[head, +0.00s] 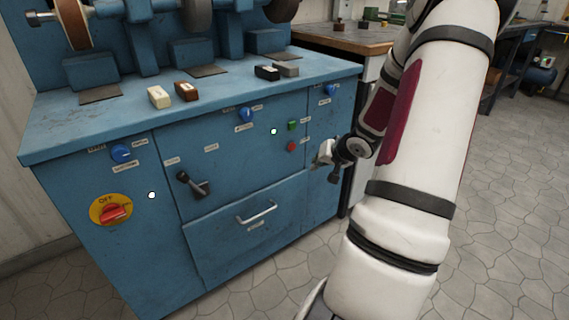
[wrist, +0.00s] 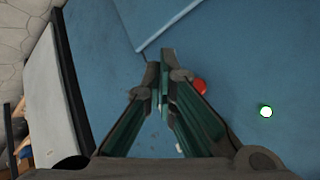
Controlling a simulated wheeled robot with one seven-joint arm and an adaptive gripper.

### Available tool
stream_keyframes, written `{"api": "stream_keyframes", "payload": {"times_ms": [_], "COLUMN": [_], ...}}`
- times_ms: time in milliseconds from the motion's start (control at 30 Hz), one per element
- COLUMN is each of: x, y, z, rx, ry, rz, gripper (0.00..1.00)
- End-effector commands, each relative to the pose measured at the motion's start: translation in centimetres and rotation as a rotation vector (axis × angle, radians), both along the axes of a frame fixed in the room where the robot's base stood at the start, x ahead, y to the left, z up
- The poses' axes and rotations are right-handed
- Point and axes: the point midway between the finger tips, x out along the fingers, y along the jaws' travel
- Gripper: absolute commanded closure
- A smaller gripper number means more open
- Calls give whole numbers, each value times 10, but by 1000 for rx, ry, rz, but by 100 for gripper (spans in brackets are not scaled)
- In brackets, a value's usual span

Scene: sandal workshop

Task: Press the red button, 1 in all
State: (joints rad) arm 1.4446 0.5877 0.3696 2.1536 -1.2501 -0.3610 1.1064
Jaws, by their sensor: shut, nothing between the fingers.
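The red button (head: 291,147) is small and round, on the blue front panel of the bench, just below a green button (head: 292,125). In the head view my arm's end is to the right of the button, near the panel. I see no clear contact; the gap to the panel is hard to judge.
The blue bench (head: 75,139) carries grinding wheels and small blocks. Its front has a red rotary switch (head: 113,213), a black handle (head: 193,185), blue knobs and a drawer handle (head: 257,213). A wooden-topped table (head: 345,38) stands behind my arm.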

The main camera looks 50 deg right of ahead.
Motion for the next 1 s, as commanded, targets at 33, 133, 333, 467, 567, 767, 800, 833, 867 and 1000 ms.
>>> {"api": "stream_keyframes", "payload": {"times_ms": [33,133,333,467,567,767,800,833,867,1000], "x": [-2,-2,-2,-2,1,20,25,29,33,51], "y": [-1,-2,-2,-2,-3,-7,-8,-9,-10,-14], "z": [-6,-9,-8,-8,-8,-9,-9,-9,-9,-9], "rx": [7,14,15,14,14,13,13,13,14,14], "ry": [-7,-14,-16,-14,-14,-14,-15,-15,-15,-15], "rz": [-3,-5,-5,-5,-5,-3,-1,-1,-2,-2], "gripper": [100,100,100,100,100,100,100,100,100,100]}}
